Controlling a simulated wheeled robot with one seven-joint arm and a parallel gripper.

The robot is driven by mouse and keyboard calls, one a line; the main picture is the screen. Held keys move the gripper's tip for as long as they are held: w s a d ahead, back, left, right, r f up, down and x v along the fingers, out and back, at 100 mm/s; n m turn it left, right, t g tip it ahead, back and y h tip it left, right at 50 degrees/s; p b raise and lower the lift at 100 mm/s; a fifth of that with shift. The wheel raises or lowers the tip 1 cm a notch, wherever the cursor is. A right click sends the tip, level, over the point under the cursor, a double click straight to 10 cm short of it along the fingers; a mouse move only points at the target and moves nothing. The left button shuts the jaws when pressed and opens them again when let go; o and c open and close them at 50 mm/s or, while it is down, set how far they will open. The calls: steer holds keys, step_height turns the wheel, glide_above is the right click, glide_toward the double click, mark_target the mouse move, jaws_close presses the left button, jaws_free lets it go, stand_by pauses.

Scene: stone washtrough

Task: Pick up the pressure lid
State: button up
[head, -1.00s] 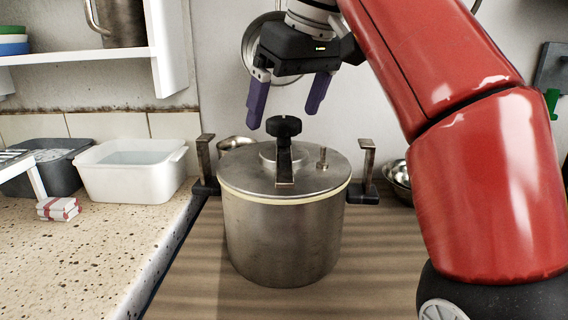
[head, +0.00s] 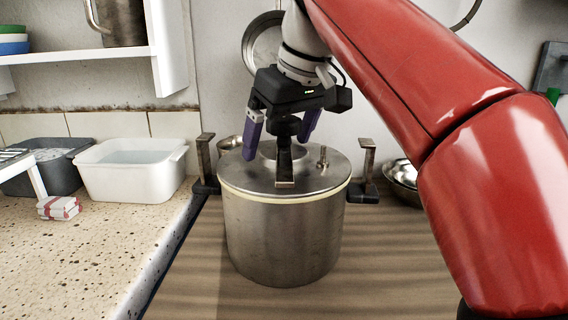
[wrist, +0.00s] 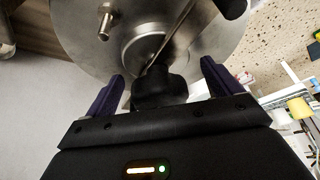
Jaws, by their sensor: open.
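The pressure lid (head: 318,170) is a round steel disc with a pale seal, a metal bar across it, a small valve and a black knob in the middle. It sits on the steel pot (head: 283,240) on the wooden counter. My gripper (head: 281,146) is open, pointing down over the lid, with its purple fingers on either side of the knob. In the wrist view the lid (wrist: 85,40) fills the top, and the black knob (wrist: 158,88) lies between the fingers, with gaps visible on both sides. The knob is partly hidden by my gripper in the head view.
Upright metal brackets (head: 204,160) (head: 367,160) stand left and right of the pot. A metal bowl (head: 403,180) is at right behind it. A white tub (head: 130,172) and a folded cloth (head: 58,207) are on the stone counter at left. The wood in front is clear.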

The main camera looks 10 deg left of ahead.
steer(key=shift+r, duration=0.1)
steer(key=c, duration=1.7)
steer(key=shift+o, duration=0.2)
